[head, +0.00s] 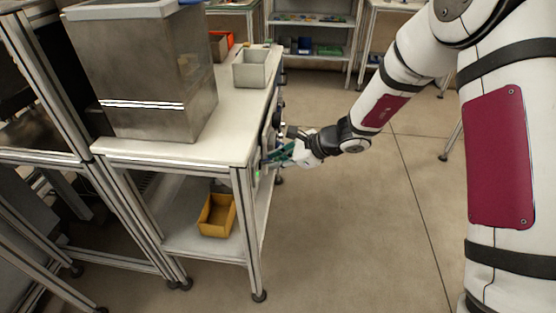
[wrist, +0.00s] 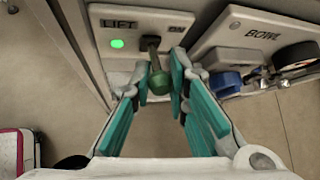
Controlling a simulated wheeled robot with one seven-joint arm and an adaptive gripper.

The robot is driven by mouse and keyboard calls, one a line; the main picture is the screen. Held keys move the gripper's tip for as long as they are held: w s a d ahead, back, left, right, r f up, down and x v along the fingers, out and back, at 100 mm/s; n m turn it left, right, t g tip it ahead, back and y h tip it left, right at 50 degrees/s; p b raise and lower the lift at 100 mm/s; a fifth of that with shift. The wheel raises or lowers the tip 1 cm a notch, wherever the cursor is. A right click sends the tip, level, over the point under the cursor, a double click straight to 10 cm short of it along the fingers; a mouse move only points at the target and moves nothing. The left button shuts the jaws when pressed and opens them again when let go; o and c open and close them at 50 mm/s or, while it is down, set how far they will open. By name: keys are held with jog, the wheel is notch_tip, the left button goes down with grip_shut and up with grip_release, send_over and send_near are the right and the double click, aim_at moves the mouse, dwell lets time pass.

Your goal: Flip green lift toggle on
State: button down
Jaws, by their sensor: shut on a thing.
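The lift toggle (wrist: 159,83) has a dark stem and a green knob. It sticks out of a pale panel (wrist: 126,25) marked LIFT, with ON printed at its right. A green lamp (wrist: 117,44) glows left of the toggle. My gripper (wrist: 154,92) has teal finger pads on both sides of the green knob and is shut on it. In the head view my gripper (head: 288,154) is at the right side of the workbench (head: 180,149). The toggle itself is hidden there, but a green glow (head: 258,173) shows on the panel.
A panel marked BOWL (wrist: 257,35) with a blue part (wrist: 224,82) and a dark round knob (wrist: 298,57) is close at the right. A metal hopper (head: 150,75) and grey bin (head: 252,70) stand on the bench. A yellow bin (head: 217,216) sits below. Floor at right is clear.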

jog(key=c, duration=1.5)
grip_release()
jog(key=v, duration=1.2)
jog(key=s+r+n+g+h+p, duration=0.1)
jog(key=s+r+n+p, duration=0.1)
jog(key=s+r+n, duration=0.55)
jog(key=s+d+r+n+h+p, duration=0.2)
jog(key=s+d+r, duration=0.3)
jog(key=s, duration=0.4)
jog(key=s+d+r+n+t+h+p, duration=0.1)
jog(key=s+d+r+n+h+p, duration=0.1)
jog(key=s+d+r+n, duration=0.3)
jog(key=s+d+r+n+h+p, duration=0.2)
jog(key=s+d+r+n+h, duration=0.2)
jog(key=s, duration=0.9)
jog(key=shift+d+r+t+h, duration=0.3)
jog(key=shift+d+r, duration=0.7)
jog(key=shift+r, duration=0.1)
